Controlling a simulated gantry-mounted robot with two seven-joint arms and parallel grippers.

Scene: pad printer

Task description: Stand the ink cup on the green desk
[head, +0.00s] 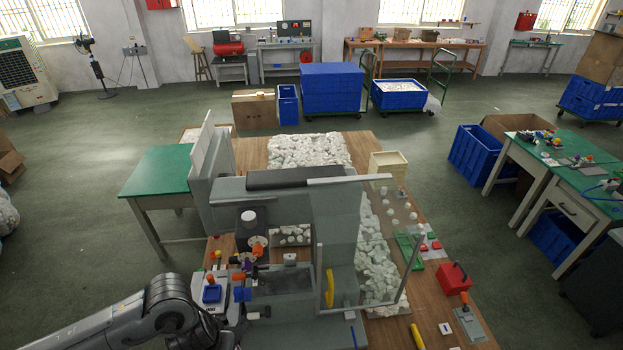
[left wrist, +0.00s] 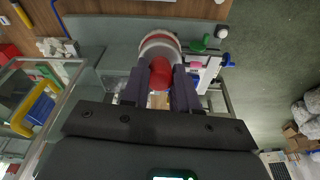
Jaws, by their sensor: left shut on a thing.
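The ink cup (left wrist: 158,45) shows in the left wrist view as a round grey-white body with a red band and a red knob. My left gripper (left wrist: 160,80) is shut on it, with one dark finger on each side of the red knob. In the head view my left arm comes in at the bottom left, but I cannot make out the held cup there. A green desk (head: 160,168) stands at the left behind the grey printer (head: 335,230); its visible top looks bare. My right gripper is in neither view.
The printer's upright grey panel (head: 210,155) stands beside the desk's right side. A blue tray (head: 211,294) and small coloured parts lie near my left arm. A clear guard and yellow handle (head: 329,289) are further right. More green desks (head: 585,185) stand at the far right.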

